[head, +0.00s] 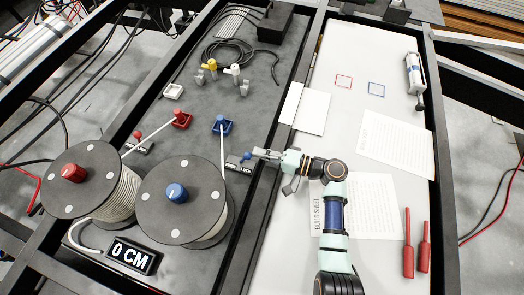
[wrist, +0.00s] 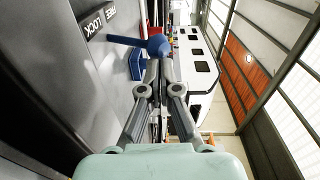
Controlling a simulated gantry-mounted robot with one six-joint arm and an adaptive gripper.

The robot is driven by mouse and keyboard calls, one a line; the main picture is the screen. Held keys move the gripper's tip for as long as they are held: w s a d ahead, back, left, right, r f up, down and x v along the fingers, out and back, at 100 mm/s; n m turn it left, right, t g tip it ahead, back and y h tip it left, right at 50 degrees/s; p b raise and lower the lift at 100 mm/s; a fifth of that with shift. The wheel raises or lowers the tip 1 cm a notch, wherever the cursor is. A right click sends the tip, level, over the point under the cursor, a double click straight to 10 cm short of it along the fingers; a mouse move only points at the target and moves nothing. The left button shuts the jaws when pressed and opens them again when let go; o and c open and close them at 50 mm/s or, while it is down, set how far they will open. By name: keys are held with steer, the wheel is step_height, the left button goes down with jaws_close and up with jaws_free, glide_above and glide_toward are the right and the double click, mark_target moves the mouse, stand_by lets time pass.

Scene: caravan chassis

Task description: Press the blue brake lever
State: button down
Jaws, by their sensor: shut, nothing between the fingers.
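A matching red lever (head: 137,135) is beside the red-knobbed reel (head: 88,180). A blue socket (head: 221,126) with a pale cable stands just behind the blue lever. The black frame rail (head: 262,195) runs beneath my gripper. A display reads 0 CM (head: 132,255).

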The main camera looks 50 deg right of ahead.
steer(key=shift+r+p, duration=0.15)
steer(key=shift+p, duration=0.2)
steer(key=w+a+r+g+h+p, duration=0.2)
steer(key=g+p, duration=0.5)
steer(key=p, duration=1)
steer(key=w+r+h, duration=0.1)
steer(key=w+r, duration=0.1)
steer(key=w, duration=0.1)
steer(key=shift+w+a+g, duration=0.15)
steer(key=shift+w+g, duration=0.05)
steer(key=shift+g, duration=0.1)
steer(key=d+p+v, duration=0.2)
steer(key=p+v, duration=0.1)
steer(key=v, duration=0.9)
steer(key=shift+d, duration=0.5)
